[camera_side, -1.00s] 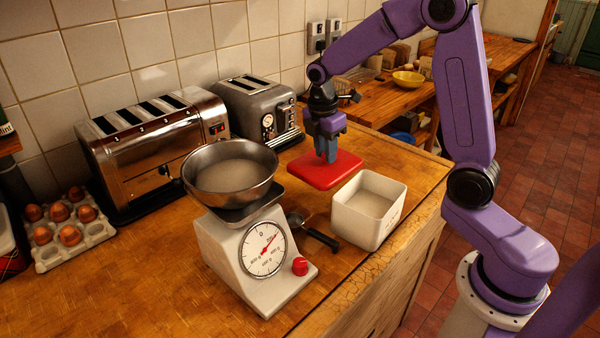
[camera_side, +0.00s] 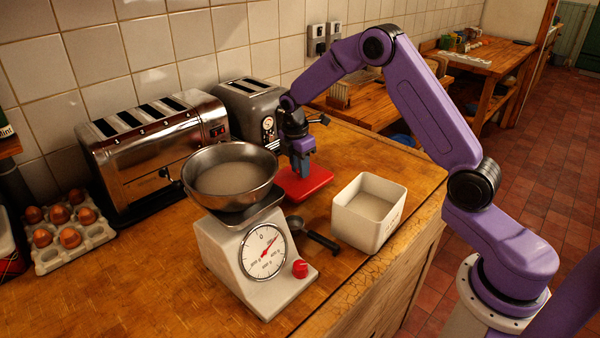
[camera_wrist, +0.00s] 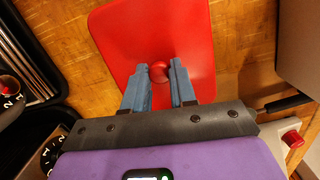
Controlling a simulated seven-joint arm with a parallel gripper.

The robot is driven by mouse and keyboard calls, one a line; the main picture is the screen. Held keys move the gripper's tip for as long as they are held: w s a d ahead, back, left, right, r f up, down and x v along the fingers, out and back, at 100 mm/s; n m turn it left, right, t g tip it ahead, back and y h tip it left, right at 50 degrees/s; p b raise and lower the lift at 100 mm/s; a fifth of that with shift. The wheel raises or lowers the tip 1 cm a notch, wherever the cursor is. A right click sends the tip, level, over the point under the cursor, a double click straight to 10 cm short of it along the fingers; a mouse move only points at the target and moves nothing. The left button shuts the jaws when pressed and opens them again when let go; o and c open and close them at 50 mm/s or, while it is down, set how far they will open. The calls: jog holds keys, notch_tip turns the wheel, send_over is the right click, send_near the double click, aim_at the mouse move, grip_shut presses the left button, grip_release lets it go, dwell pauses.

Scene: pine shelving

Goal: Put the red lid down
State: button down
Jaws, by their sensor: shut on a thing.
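The red lid (camera_side: 318,184) is a flat rounded square with a small round knob. In the side view it is level, low at the counter between the grey toaster and the white container; I cannot tell whether it touches the wood. My gripper (camera_side: 302,172) points straight down over it, its blue fingers shut on the lid's knob. In the wrist view the knob (camera_wrist: 158,72) sits between the fingertips (camera_wrist: 158,68), and the lid (camera_wrist: 190,35) spreads beyond them. The open white container (camera_side: 390,228) holds pale contents and stands to the right of the lid.
The kitchen scale (camera_side: 240,260) with its metal bowl (camera_side: 262,197) stands close in front and left. A black-handled scoop (camera_side: 318,240) lies between scale and container. The grey toaster (camera_side: 240,103) is just behind left, the chrome toaster (camera_side: 150,160) farther left. Bare wood lies behind the container.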

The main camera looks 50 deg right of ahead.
aim_at(296, 178)
jog(key=shift+f, duration=1.05)
jog(key=shift+f, duration=0.15)
jog(key=c, duration=0.9)
grip_release()
jog(key=shift+a+r, duration=0.25)
jog(key=shift+r, duration=1.8)
jog(key=shift+a+r, duration=0.3)
jog(key=shift+r, duration=1.75)
jog(key=shift+a+r, duration=0.25)
jog(key=shift+r, duration=1.8)
